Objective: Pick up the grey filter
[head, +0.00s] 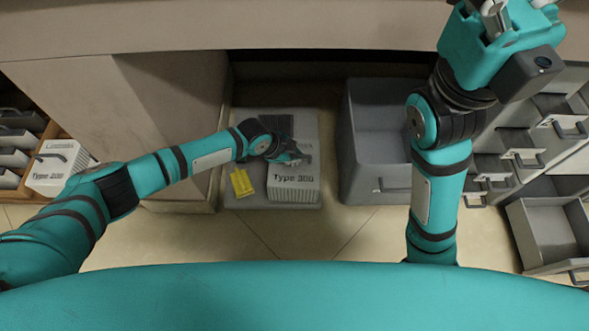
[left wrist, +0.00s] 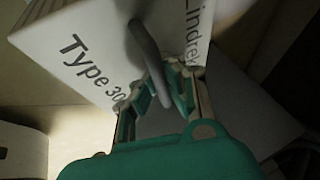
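A pale box-shaped filter marked "Type 300" (head: 293,193) stands on a light grey platform (head: 245,118). My left gripper (head: 293,158) is at its top. In the left wrist view, the pale filter (left wrist: 75,50) has a dark grey curved handle (left wrist: 145,45). The left gripper's fingers (left wrist: 168,88) lie on either side of this handle; I cannot tell whether they press on it. A dark grey flat piece (head: 273,122) lies behind on the platform, partly hidden by my left arm. My right gripper (head: 497,18) is raised at the top right, away from the platform, its fingertips unclear.
A small yellow object (head: 242,183) lies left of the filter. A grey open bin (head: 375,185) stands to the right. Open drawers (head: 548,232) are at far right. Another pale box marked "Type 400" (head: 55,178) is at the left rack. Floor in front is clear.

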